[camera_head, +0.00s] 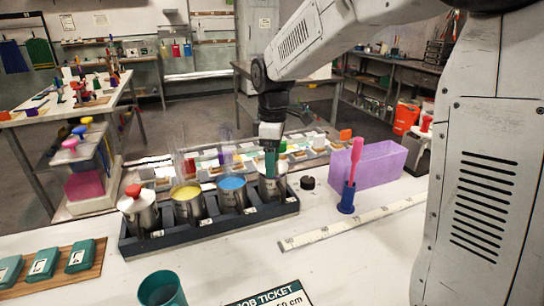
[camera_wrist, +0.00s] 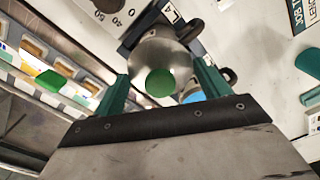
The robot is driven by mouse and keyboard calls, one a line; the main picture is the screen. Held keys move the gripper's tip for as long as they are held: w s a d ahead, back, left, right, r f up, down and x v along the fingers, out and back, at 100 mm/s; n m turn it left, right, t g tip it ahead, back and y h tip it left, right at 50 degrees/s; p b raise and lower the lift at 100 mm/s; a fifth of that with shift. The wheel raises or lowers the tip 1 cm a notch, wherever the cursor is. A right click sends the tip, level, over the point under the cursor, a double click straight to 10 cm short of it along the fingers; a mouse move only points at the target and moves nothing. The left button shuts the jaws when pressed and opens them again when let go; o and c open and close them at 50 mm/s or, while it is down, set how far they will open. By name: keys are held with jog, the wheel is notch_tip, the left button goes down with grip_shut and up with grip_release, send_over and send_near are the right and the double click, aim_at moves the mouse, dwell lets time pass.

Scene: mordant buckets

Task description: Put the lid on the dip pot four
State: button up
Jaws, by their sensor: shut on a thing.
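The dark rack (camera_head: 215,230) in the head view holds a row of metal pots. Dip pot four (camera_head: 271,191) is at its right end. My gripper (camera_head: 271,168) points down directly over it. In the wrist view my gripper (camera_wrist: 161,83) has its teal fingers on both sides of a round metal lid (camera_wrist: 152,52) with a green knob (camera_wrist: 160,83), and is shut on it. The lid is at pot four's mouth; I cannot tell whether it is fully seated. The label beside it (camera_wrist: 169,13) reads 4.
Left in the rack are a pot with a red-knobbed lid (camera_head: 138,214), a yellow-filled pot (camera_head: 187,203) and a blue-filled pot (camera_head: 232,194). A purple bin (camera_head: 375,166), a pink tool (camera_head: 354,160) in a blue holder (camera_head: 347,200) and a black cap (camera_head: 307,183) are at right.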

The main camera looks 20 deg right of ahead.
jog(key=shift+f, duration=0.15)
jog(key=shift+f, duration=0.45)
dwell(0.5)
jog(key=o, duration=1.1)
jog(key=shift+c, duration=0.2)
jog(key=shift+r, duration=3.95)
